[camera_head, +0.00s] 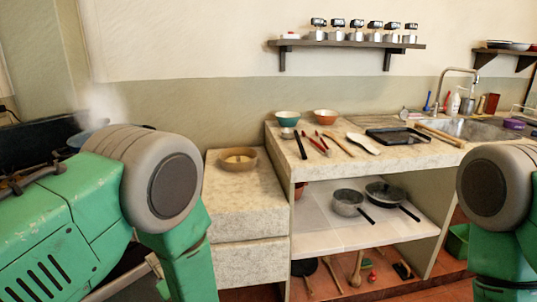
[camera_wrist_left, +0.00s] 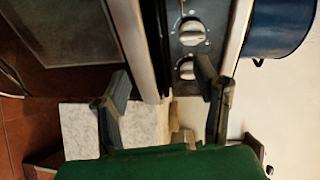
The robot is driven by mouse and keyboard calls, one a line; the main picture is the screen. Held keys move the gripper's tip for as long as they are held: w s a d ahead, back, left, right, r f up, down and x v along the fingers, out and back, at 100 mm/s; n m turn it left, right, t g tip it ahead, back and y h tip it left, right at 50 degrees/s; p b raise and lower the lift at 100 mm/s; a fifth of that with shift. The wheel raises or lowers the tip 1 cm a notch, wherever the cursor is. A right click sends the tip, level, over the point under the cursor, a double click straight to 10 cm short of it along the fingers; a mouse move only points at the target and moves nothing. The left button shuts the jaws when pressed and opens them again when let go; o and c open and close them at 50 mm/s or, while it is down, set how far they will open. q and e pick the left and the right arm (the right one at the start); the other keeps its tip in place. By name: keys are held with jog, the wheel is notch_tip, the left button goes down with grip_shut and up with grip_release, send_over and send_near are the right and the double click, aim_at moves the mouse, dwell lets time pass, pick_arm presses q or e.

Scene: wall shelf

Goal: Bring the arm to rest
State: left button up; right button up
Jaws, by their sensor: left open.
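My left arm (camera_head: 75,225) comes in from the left in the head view, its green upper part and grey round joint (camera_head: 165,185) in front of the left side of the kitchen. Its gripper does not show clearly there. In the left wrist view my left gripper (camera_wrist_left: 162,72) is open, its two dark fingers apart with no object held between them. The stove front with white knobs (camera_wrist_left: 191,32) lies beyond the fingers. My right arm (camera_head: 500,210) shows at the right edge of the head view; its gripper is out of view.
A stone counter (camera_head: 400,157) with bowls, utensils and a sink (camera_head: 472,128) stands ahead. Pans sit on the shelf below. A wooden bowl (camera_head: 239,158) is on the lower block. A wall shelf (camera_head: 345,44) holds several jars. A blue pot (camera_wrist_left: 277,28) is near the stove knobs.

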pick_arm(q)
jog(key=s+a+f+n+g+h, duration=0.25)
jog(key=s+f+h, duration=0.45)
jog(key=s+f, duration=0.4)
jog(key=s+d+f+n+g+h, duration=0.2)
jog(key=s+g, duration=0.2)
jog(key=s, duration=0.6)
jog(key=s+d+f+n+g+h, duration=0.1)
jog(key=s+f+n+g+h, duration=0.1)
jog(key=s, duration=0.9)
jog(key=shift+d+g+h, duration=0.35)
jog(key=shift+g+h, duration=0.35)
jog(key=shift+g, duration=0.35)
